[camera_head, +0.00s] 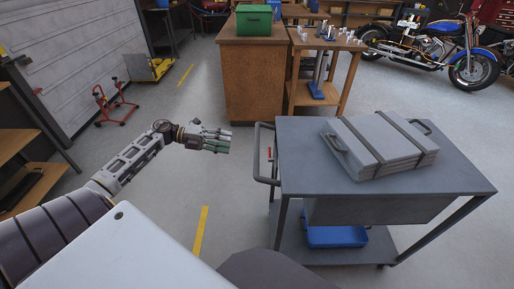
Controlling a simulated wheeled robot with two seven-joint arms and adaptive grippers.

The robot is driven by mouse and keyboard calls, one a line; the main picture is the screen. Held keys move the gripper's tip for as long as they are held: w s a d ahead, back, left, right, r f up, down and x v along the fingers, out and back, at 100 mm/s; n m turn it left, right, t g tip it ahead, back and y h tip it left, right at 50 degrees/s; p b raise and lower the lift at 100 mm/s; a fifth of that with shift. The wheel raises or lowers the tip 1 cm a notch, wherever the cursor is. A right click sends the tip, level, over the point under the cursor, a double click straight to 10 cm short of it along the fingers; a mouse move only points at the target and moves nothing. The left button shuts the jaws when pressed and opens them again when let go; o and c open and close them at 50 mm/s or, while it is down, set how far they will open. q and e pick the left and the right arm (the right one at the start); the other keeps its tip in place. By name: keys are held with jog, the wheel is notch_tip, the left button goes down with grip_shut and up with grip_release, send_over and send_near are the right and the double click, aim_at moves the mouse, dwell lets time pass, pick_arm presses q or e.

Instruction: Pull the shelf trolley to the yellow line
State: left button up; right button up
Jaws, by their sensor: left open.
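The shelf trolley (459,178) is grey and stands right of centre in the head view. A grey case (375,145) with dark straps lies on its top, and a blue tray (338,237) sits on its lower shelf. The trolley's handle (263,155) is on its left side. A yellow line (201,231) runs on the floor left of the trolley, partly hidden by my body. My left gripper (226,140) is open and empty, a little left of the handle and apart from it. My right gripper is not in view.
A wooden cabinet (252,80) with a green box (254,20) and a wooden bench (335,44) stand behind the trolley. A red stand (114,104) is by the left wall. A blue motorcycle (440,42) is at the back right. The floor left of the trolley is clear.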

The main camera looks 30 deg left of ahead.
aim_at(257, 147)
pick_arm(q)
jog(key=shift+x, duration=6.4)
grip_shut()
